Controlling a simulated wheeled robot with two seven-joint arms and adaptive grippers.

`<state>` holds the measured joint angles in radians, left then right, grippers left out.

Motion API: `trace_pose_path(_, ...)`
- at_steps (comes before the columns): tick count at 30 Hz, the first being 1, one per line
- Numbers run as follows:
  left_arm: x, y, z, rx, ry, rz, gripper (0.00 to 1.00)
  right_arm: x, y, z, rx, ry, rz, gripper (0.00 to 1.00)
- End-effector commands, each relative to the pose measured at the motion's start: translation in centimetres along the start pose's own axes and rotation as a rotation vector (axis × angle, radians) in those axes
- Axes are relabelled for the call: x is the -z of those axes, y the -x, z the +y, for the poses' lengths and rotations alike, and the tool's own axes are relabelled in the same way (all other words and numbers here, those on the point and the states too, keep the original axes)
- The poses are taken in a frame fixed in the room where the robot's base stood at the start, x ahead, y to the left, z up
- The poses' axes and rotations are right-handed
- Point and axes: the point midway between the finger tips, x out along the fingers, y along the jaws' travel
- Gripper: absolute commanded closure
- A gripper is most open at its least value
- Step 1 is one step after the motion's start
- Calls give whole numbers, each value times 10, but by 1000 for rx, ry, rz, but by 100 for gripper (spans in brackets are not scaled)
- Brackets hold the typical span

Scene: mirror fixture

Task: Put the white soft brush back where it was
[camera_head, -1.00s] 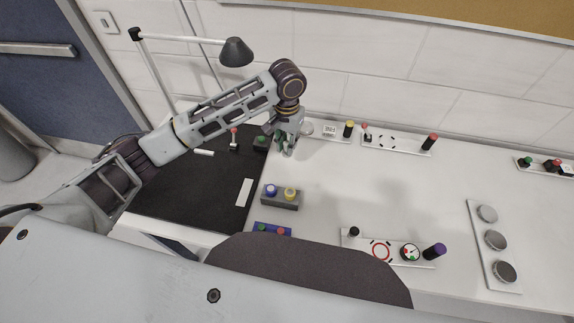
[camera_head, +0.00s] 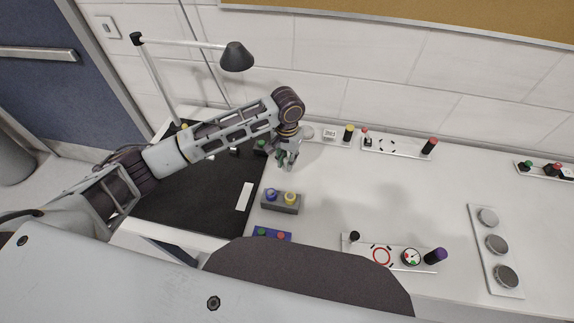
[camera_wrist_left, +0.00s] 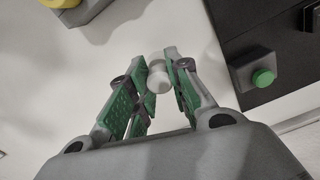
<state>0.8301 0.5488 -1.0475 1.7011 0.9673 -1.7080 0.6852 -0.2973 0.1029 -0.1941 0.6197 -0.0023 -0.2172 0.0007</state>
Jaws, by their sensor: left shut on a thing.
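My left gripper (camera_head: 286,164) is over the white bench top, just right of the black mat. In the left wrist view its green-padded fingers (camera_wrist_left: 158,80) are shut on a small white rounded piece, which I take to be the white soft brush (camera_wrist_left: 158,77). Only its end shows between the fingertips; the rest is hidden. In the head view the brush cannot be made out at the fingers. I cannot tell whether it touches the bench.
A grey box with blue and yellow buttons (camera_head: 281,203) stands in front of the gripper. A grey box with a green button (camera_wrist_left: 260,79) is close by on the black mat (camera_head: 205,200). A lamp (camera_head: 237,57) stands behind. The bench's middle is clear.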

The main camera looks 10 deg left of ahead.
Motion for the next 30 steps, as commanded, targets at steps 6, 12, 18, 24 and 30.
trace_pose_path(6, 0, -25, 0, 1, 0, -2, 100, -3, -1, 1, -1, 0, -3, 49)
trace_pose_path(12, 0, -30, 0, 1, -1, 0, 100, 2, -1, 2, -2, 0, 2, 49)
trace_pose_path(18, 0, -30, 0, 1, -1, 0, 100, 8, -1, 3, -3, 0, 8, 49)
trace_pose_path(24, 0, -32, 0, 1, 0, 0, 73, 12, 0, 4, -4, 0, 12, 49)
trace_pose_path(30, 0, -32, 0, 1, 0, 0, 59, 11, 0, 4, -4, 0, 11, 49)
